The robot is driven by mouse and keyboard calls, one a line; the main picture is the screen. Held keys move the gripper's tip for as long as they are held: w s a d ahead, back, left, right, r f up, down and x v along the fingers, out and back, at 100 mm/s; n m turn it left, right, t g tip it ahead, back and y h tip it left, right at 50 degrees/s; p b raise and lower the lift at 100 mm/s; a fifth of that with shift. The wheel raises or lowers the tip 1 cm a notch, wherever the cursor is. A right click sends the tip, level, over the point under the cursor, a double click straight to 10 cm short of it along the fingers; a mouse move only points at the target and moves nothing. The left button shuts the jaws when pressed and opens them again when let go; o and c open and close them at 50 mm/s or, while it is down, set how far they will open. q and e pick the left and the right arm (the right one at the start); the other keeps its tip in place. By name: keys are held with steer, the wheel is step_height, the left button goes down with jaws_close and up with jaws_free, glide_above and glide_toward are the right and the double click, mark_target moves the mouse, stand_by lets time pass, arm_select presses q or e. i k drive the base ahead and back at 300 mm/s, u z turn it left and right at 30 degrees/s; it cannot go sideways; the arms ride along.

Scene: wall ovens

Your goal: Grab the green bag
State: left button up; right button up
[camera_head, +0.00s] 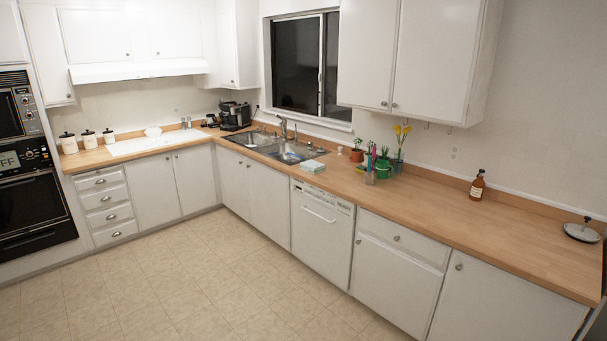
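I see no clear green bag. A small green item (383,169) stands on the wooden counter (440,198), right of the sink; it looks like a pot or container, and it is too small to tell for sure. Beside it on the left is a clear holder (369,177) with thin coloured sticks. A vase with yellow flowers (400,143) stands just behind it on the right. Neither of my grippers is in view.
A sink (278,148) lies left of the plants. A terracotta pot (357,155) stands near the window. A brown bottle (477,186) and a round grey lid-like object (582,232) are farther right. The tiled floor (190,280) is clear.

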mark_target(314, 168)
steer(key=u, duration=0.4)
steer(key=i, duration=1.95)
steer(key=u, duration=0.25)
steer(key=i, duration=2.1)
steer(key=z, duration=1.1)
steer(key=i, duration=1.5)
steer(key=z, duration=0.5)
